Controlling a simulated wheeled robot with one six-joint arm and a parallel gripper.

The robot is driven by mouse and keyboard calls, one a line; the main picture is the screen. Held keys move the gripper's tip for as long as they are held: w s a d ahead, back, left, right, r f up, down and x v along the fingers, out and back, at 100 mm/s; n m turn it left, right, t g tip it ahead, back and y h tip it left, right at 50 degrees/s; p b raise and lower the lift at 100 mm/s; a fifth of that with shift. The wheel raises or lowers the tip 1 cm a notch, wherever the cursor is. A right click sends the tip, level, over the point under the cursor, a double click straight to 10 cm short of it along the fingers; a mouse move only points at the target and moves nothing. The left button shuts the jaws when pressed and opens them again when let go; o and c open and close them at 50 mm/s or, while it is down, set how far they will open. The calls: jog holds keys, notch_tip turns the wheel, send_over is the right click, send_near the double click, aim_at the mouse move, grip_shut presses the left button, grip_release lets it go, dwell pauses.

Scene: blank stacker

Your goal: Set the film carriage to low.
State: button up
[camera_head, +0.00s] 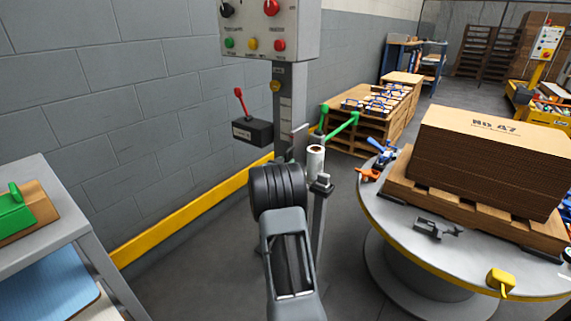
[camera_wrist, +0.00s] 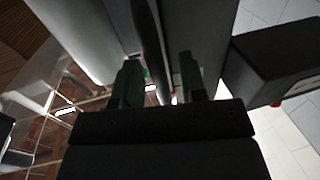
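The film carriage carries an upright white film roll (camera_head: 316,160) beside the grey mast (camera_head: 290,105) in the head view. The roll sits low on the mast, well below the control box. In the wrist view, the roll appears as a pale cylinder (camera_wrist: 72,35) at upper left. My gripper (camera_wrist: 158,80) has two green-tinted fingers standing apart, close to the mast and roll. A dark narrow upright part (camera_wrist: 150,40) shows beyond the gap; I cannot tell whether it lies between the fingers. In the head view my dark wrist hides the fingers.
A control box (camera_head: 268,28) tops the mast. A black box with a red lever (camera_head: 240,100) juts left. Green handles (camera_head: 345,125) stand right of the mast. A round turntable (camera_head: 400,222) bears a pallet of cardboard (camera_head: 480,165). A grey shelf (camera_head: 60,235) stands left.

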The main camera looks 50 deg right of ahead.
jog(key=shift+r, duration=0.1)
jog(key=shift+a+r, duration=0.1)
jog(key=shift+a, duration=0.15)
jog(key=p+v, duration=0.4)
jog(key=v, duration=0.9)
jog(key=shift+s, duration=0.2)
jog(key=shift+a, duration=0.1)
